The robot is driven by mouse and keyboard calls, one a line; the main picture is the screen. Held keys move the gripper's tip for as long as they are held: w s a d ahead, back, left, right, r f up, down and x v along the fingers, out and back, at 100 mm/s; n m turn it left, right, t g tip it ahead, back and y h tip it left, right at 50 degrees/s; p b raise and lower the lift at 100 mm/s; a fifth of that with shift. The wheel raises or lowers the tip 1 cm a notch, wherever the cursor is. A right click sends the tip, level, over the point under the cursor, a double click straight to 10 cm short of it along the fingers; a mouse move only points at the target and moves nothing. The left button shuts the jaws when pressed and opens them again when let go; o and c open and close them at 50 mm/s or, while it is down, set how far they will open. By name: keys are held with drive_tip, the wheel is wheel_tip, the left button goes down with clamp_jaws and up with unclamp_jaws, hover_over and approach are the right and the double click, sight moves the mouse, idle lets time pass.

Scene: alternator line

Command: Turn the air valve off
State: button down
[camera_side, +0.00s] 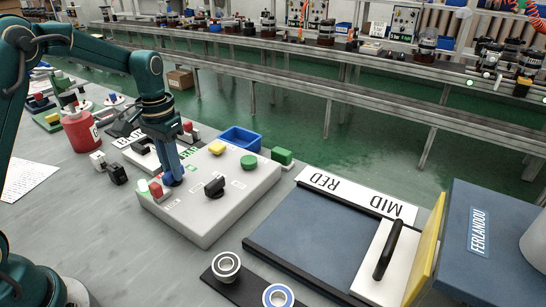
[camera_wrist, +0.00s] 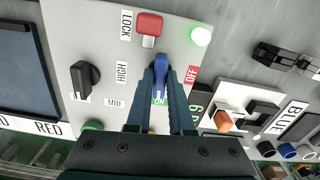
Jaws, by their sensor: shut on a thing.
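The air valve is a blue lever (camera_wrist: 160,66) on a light grey control box (camera_side: 225,205). In the wrist view the lever lies along the direction of the green ON label (camera_wrist: 159,101). The red OFF label (camera_wrist: 191,75) is to its right. My gripper (camera_wrist: 161,78) is shut on the lever, one finger on each side. In the side view my gripper (camera_side: 173,180) reaches down to the near left part of the box, and the lever is mostly hidden there.
Beside the lever are a red lock switch (camera_wrist: 149,25), a lit green lamp (camera_wrist: 201,36) and a black knob (camera_wrist: 83,76). The box also carries yellow (camera_side: 217,148) and green (camera_side: 249,161) buttons. A blue bin (camera_side: 241,137) stands behind it, and a red bottle (camera_side: 80,130) to the left.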

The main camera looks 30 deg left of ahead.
drive_tip(key=n, duration=0.8)
drive_tip(key=shift+r+n, duration=0.1)
drive_tip(key=shift+n, duration=0.3)
drive_tip(key=n, duration=0.4)
drive_tip(key=shift+n, duration=1.9)
drive_tip(key=c, duration=0.8)
unclamp_jaws()
drive_tip(key=shift+r, duration=2.55)
